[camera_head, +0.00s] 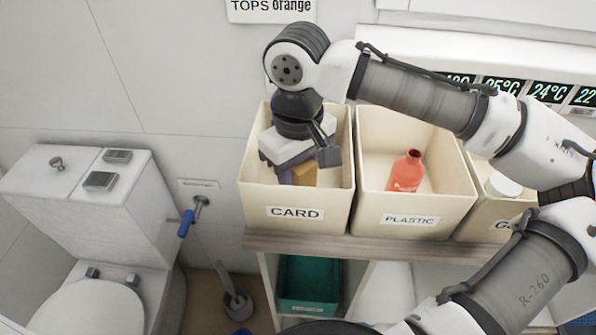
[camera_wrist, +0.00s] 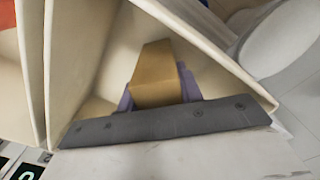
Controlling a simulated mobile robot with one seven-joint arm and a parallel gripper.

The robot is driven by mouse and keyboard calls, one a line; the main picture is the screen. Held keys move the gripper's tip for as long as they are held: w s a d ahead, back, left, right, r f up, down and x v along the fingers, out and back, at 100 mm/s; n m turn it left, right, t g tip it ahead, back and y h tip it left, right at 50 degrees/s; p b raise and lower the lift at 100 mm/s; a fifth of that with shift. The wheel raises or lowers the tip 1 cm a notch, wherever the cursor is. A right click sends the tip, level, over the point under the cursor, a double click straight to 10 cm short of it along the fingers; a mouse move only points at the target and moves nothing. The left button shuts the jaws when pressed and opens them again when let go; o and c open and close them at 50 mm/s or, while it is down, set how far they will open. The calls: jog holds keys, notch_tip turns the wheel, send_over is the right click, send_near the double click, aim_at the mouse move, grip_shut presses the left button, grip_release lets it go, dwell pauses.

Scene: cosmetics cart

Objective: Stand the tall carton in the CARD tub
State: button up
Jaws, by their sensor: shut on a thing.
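The CARD tub (camera_head: 338,213) is a cream, open bin at the left of a row, with its label on the front. My gripper (camera_head: 300,172) reaches down into it from above and is shut on a tan carton (camera_head: 304,174). The carton also shows in the wrist view (camera_wrist: 155,82), inside the cream walls, beyond the dark edge of my gripper. Purple surfaces (camera_wrist: 187,84) flank the carton; I cannot tell what they belong to. The carton's lower end is hidden, so I cannot tell whether it touches the tub floor.
The PLASTIC tub (camera_head: 447,214) stands directly right of the CARD tub and holds a red bottle (camera_head: 405,172). A third tub (camera_head: 480,226) further right, partly behind my arm, holds a white-topped item (camera_head: 503,186). A green bin (camera_head: 309,279) is below; a toilet (camera_head: 95,215) is left.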

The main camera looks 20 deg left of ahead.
jog(key=shift+f, duration=0.1)
jog(key=shift+f, duration=0.15)
jog(key=o, duration=1)
jog(key=shift+c, duration=0.2)
notch_tip(320, 180, up, 13)
jog(key=shift+f, duration=0.2)
